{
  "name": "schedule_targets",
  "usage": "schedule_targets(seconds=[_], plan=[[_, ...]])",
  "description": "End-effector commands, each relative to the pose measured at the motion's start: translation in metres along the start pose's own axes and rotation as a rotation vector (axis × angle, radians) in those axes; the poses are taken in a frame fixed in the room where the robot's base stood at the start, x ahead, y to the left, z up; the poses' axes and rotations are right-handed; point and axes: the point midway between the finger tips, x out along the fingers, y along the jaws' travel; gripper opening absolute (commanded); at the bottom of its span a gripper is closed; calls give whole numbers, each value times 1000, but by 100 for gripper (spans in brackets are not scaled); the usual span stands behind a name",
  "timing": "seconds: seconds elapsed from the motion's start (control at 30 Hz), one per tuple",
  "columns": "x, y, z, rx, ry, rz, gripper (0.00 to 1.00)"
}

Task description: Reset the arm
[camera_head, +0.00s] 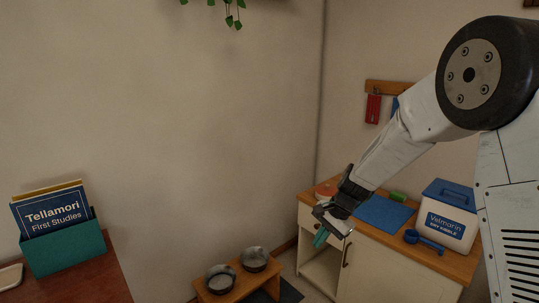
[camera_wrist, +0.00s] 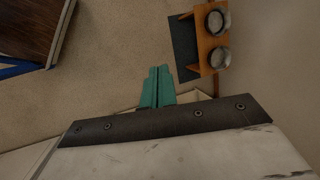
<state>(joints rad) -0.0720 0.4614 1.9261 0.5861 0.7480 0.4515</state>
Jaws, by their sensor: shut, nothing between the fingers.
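My gripper (camera_head: 320,238) is at the end of my white arm, on the right side of the head view. It hangs at the front left edge of the wooden-topped cabinet. Its teal fingers are together and hold nothing. The fingers also show in the middle of the wrist view (camera_wrist: 158,87), pointing over the floor. Whether the gripper touches the cabinet I cannot tell.
The cabinet (camera_head: 376,270) bears a blue mat (camera_head: 384,212), a blue scoop (camera_head: 424,242) and a kibble box (camera_head: 447,222). A low wooden stand (camera_head: 240,286) with two metal bowls is left of it. A teal book holder (camera_head: 64,248) stands at far left. Floor (camera_wrist: 110,95) lies below.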

Motion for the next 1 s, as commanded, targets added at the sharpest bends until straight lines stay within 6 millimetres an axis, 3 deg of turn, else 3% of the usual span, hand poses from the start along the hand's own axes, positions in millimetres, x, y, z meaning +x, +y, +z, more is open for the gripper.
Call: schedule_targets(seconds=[0.03,0.2,0.5,0.8,1.0], plan=[[-24,14,18,-82,-9,27,0],[-85,72,73,-341,-49,137,0],[-167,182,153,-669,-73,313,0],[-212,272,206,-800,27,414,0],[-229,289,223,-820,149,380,0]])
